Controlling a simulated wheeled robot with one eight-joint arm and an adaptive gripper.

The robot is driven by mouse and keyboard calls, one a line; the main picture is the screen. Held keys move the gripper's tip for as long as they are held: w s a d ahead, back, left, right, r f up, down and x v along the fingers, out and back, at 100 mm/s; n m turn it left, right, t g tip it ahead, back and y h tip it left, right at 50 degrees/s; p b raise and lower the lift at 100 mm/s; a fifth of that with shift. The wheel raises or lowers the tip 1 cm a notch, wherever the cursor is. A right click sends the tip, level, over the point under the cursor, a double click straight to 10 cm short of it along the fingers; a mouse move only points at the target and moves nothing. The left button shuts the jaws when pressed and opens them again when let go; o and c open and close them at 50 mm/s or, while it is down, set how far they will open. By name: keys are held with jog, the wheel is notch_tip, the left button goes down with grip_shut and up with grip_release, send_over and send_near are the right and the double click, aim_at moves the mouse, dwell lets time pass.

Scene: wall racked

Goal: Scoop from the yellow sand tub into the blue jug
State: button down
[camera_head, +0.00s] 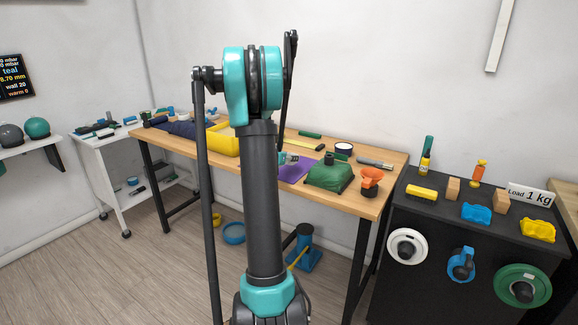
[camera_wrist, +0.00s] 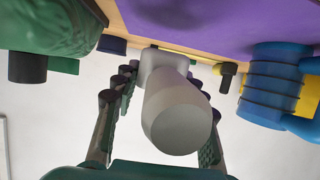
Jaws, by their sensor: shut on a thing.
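The yellow tub (camera_head: 222,138) is on the long wooden table, partly behind my arm; what it holds is not visible. A yellow part (camera_wrist: 311,98) shows at the right edge of the wrist view. A ribbed blue vessel with a handle (camera_wrist: 272,85), seemingly the jug, is in front of that yellow part. My gripper (camera_wrist: 160,78) is shut on a pale grey rounded object (camera_wrist: 178,115), perhaps a scoop; its near end hides its far part. The blue vessel is to the right of my gripper, apart from it.
The green object also shows at the left of the wrist view (camera_wrist: 50,25). A black cabinet (camera_head: 450,245) stands right of the table.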

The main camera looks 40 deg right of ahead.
aim_at(289, 164)
jog(key=shift+f, duration=1.8)
jog(key=c, duration=0.9)
grip_release()
jog(key=shift+o, duration=0.2)
jog(key=shift+f, duration=0.2)
jog(key=w+v, duration=0.1)
jog(key=v, duration=1.7)
jog(key=s+a+f+n+y, duration=0.4)
jog(key=s+a, duration=0.3)
jog(key=a, duration=0.2)
jog(key=s+a+f+n+g+y, duration=0.1)
jog(key=s+a+f+n+y, duration=0.3)
jog(key=s+a, duration=0.4)
jog(key=s+a+f+n+y, duration=0.4)
jog(key=s+a, duration=0.3)
jog(key=a, duration=0.5)
jog(key=shift+s+f+n+g, duration=0.35)
jog(key=shift+f+n, duration=0.15)
jog(key=shift+f, duration=0.4)
